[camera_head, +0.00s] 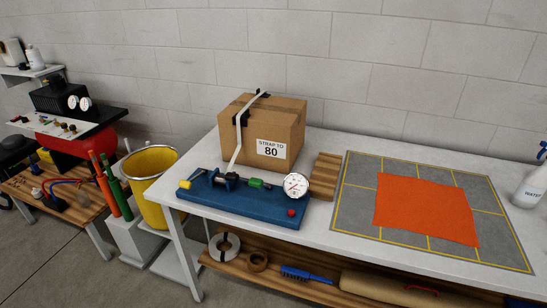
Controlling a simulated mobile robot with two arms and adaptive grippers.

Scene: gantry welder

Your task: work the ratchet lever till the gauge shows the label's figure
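A cardboard box (289,124) stands on the white table with a pale strap (238,137) over its left part. Its white label (271,149) reads "STRAP TO 80". In front of it lies a blue base (245,208) carrying the dark ratchet mechanism (225,181). A red button (291,212) sits at the front right. Neither gripper shows.
A wooden block (325,176) lies right of the gauge. A grey mat (352,211) with yellow lines bears an orange cloth (424,208). A spray bottle (530,184) stands far right. A yellow bin (154,186) is left of the table. Tape rolls and a blue brush (306,274) are on the lower shelf.

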